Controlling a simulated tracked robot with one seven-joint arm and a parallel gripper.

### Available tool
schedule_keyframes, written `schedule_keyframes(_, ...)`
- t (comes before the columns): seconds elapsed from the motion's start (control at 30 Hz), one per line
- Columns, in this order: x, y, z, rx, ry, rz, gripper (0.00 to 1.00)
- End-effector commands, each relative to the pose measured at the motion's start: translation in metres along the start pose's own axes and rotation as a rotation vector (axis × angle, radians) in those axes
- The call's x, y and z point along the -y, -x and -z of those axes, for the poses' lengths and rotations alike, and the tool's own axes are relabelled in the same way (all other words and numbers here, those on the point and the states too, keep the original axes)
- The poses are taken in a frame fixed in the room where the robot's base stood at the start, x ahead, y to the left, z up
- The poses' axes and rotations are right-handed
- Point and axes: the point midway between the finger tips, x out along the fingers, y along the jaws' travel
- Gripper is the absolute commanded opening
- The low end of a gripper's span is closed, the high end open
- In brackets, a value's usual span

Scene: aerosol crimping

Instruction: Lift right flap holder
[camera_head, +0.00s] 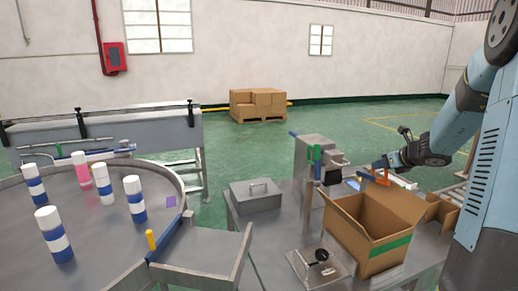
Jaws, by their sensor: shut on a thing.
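An open cardboard box (368,238) with a green stripe stands on the grey metal worktable at the right, its flaps spread outward. My arm reaches in from the right, and my gripper (384,167) is at the back edge of the box. It is shut on a small orange-red piece, the right flap holder (371,177), just above the back flap. The fingers are small in view, and the exact grip and any contact between holder and flap cannot be made out.
A lidded grey metal box (254,195) and a grey machine (315,152) with a green part stand left of and behind the carton. A round table (105,225) at the left holds several white-and-blue cans and a pink one (82,170). Stacked cartons (258,102) stand far back.

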Motion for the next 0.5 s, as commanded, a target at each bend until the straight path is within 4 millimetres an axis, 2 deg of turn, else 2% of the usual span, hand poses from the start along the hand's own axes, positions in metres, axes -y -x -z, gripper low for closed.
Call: schedule_keyframes(0.5, 0.001, -0.004, -0.02, -0.072, 0.001, 0.002, 0.04)
